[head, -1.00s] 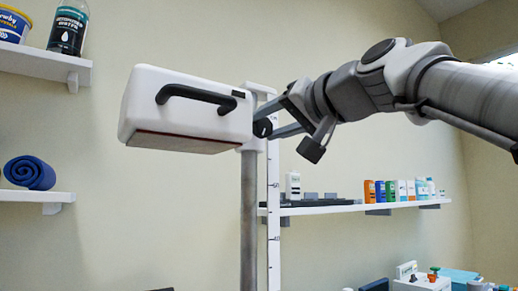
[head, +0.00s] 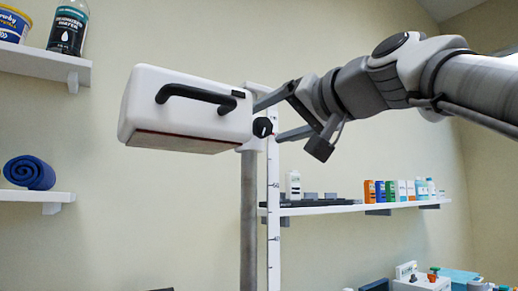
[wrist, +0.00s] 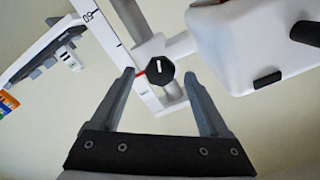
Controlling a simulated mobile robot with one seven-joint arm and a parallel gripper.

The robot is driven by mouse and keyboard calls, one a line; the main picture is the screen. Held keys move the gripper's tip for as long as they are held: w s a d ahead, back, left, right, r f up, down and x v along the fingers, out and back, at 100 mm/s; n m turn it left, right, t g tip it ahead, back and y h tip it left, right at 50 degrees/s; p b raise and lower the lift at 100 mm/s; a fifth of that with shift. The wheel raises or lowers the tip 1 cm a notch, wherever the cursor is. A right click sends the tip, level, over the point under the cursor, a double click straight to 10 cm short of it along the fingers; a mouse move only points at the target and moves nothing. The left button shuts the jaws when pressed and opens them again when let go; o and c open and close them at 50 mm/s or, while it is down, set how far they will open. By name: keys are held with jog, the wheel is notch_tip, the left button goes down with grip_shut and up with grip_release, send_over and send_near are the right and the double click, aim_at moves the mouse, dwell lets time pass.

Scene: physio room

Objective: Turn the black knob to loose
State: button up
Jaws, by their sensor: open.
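The black knob (head: 262,127) sits on the white clamp bracket at the right end of the white box-shaped unit (head: 190,110), on a grey post (head: 248,215). In the wrist view the round black knob (wrist: 160,71) has a white line, lying nearly left to right. My gripper (head: 270,122) is open, one finger above the knob and one below it in the head view. In the wrist view my gripper (wrist: 158,75) has its fingertips on either side of the knob, with gaps to both.
A white ruler strip (head: 273,200) runs down beside the post; a red mark (wrist: 141,74) shows near the knob. A shelf (head: 350,208) with bottles and boxes is behind at right. Left shelves hold a blue rolled towel (head: 30,172) and containers.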

jog(key=v, duration=1.6)
jog(key=shift+p, duration=0.4)
jog(key=shift+d, duration=0.1)
jog(key=w+a+f+m+g+h, duration=0.1)
jog(key=w+f+g+h, duration=0.1)
jog(key=f, duration=1)
jog(key=w+f+g+h, duration=0.2)
jog(key=f+h, duration=0.1)
jog(key=f, duration=0.9)
jog(key=s+d+f+g+h, duration=0.2)
jog(key=s+f+g+h, duration=0.15)
jog(key=f, duration=1.05)
jog(key=s+d+f+g+h, duration=0.15)
jog(key=s+f, duration=0.35)
jog(key=f, duration=0.8)
notch_tip(320, 180, up, 16)
jog(key=p, duration=1.5)
jog(key=shift+w+n+p, duration=0.2)
jog(key=shift+n+p, duration=0.2)
